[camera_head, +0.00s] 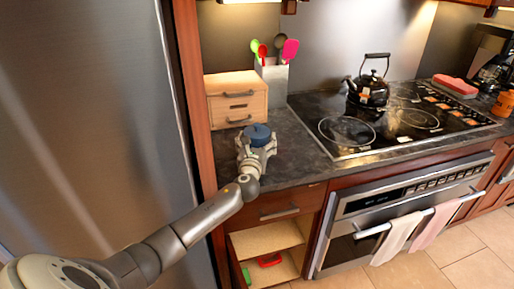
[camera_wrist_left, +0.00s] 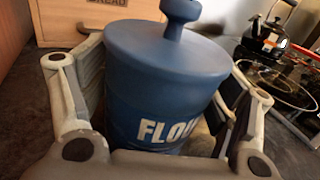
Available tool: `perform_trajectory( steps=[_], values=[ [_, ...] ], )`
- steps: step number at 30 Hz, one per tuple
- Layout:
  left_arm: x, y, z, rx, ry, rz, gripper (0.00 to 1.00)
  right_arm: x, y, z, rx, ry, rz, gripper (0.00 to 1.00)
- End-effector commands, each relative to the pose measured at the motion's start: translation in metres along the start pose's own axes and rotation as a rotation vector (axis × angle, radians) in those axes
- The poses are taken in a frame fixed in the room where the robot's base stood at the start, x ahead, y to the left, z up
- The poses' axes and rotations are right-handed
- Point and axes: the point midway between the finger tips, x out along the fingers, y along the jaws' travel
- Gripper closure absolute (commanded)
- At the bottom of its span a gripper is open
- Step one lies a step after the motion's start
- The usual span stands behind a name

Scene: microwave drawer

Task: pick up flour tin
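The flour tin (camera_head: 257,134) is a blue round tin with a knobbed lid, upright on the dark counter near its left end. In the left wrist view the tin (camera_wrist_left: 160,90) fills the middle, with "FLOU" readable in white on its side. My left gripper (camera_head: 257,150) is at the tin, level with its body. In the left wrist view the fingers of the gripper (camera_wrist_left: 160,115) stand on either side of the tin, with the pads very close to it. Whether both pads press on it is not clear. My right gripper is not in view.
A wooden bread box (camera_head: 237,99) stands just behind the tin. Utensils in a holder (camera_head: 272,73) are behind it. A black kettle (camera_head: 371,90) sits on the stove (camera_head: 400,120) at the right. The tall fridge (camera_head: 90,110) is close on the left. An open cabinet (camera_head: 265,241) is below.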

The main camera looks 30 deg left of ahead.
Motion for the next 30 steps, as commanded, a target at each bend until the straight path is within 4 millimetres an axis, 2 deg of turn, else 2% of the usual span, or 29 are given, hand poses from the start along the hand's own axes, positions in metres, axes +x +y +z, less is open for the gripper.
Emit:
perform_trajectory(
  steps=[2,16,25,30],
  values=[
    [0.000,0.000,0.000,0.000,0.000,0.000,0.34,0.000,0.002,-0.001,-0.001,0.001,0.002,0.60],
    [0.000,0.000,0.000,0.000,0.000,0.000,0.94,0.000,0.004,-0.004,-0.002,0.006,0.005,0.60],
    [0.000,0.000,0.003,0.000,-0.003,0.000,0.94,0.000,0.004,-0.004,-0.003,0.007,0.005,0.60],
    [0.000,0.000,0.015,0.000,-0.004,0.000,0.94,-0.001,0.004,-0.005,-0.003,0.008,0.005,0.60]
  ],
)
